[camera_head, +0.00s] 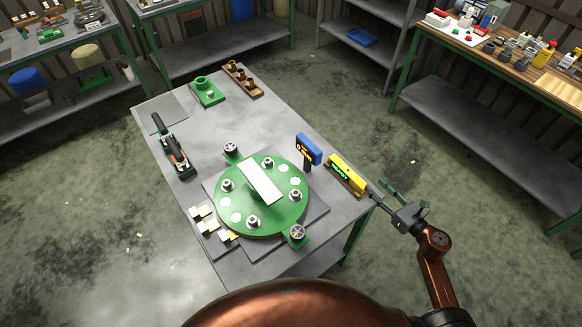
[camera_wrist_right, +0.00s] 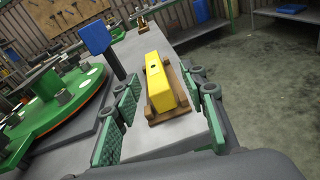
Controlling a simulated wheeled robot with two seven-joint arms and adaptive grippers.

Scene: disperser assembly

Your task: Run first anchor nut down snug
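A green round disc (camera_head: 240,207) lies on a grey plate on the table. Several silver anchor nuts, such as one at its front (camera_head: 253,222) and one at its left (camera_head: 227,185), stand around it; I cannot tell which is the first. A yellow tool (camera_head: 346,174) rests in a wooden cradle at the table's right edge. My right gripper (camera_head: 385,195) is just off that edge, open and empty. In the right wrist view the yellow tool (camera_wrist_right: 159,83) lies ahead of the spread fingers (camera_wrist_right: 168,122), apart from them. My left gripper is out of view.
A blue and yellow drill-like tool (camera_head: 308,149) stands between disc and cradle. Small pale blocks (camera_head: 202,213) sit at the front left, a black tool (camera_head: 172,146) at the left.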

